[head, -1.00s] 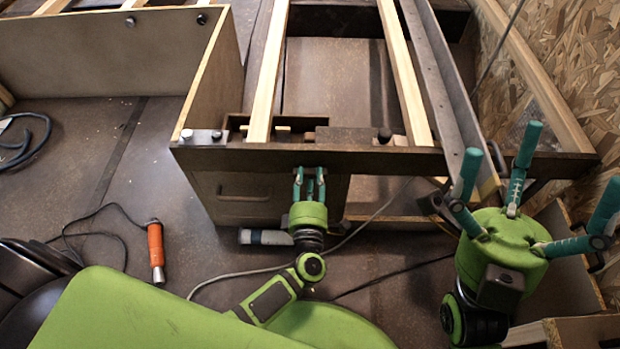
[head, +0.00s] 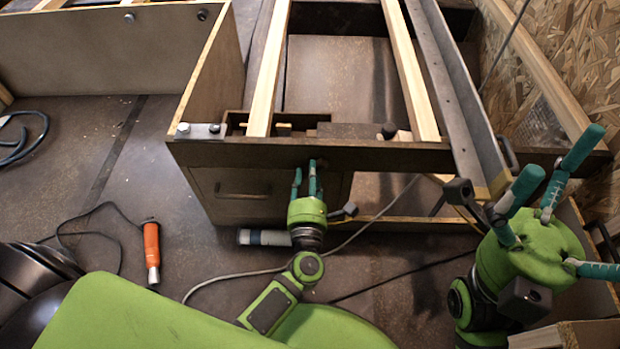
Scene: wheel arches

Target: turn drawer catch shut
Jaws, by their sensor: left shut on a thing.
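The drawer (head: 270,208) is below the dark frame rail, with its front and bar handle (head: 243,195) facing me. My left gripper (head: 305,168) reaches up to the drawer's upper edge, just under the rail and right of the handle. Its teal fingers are close together and shut on the drawer catch, which is mostly hidden behind them. I cannot tell the catch's angle. My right gripper (head: 566,183) is at the right, its teal fingers spread wide and empty, away from the drawer.
Pale wooden slats (head: 410,75) run back from the dark rail (head: 390,156). An orange-handled tool (head: 151,245) lies on the floor at left with its cable. A chipboard wall (head: 580,60) bounds the right side. Open floor lies left of the drawer.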

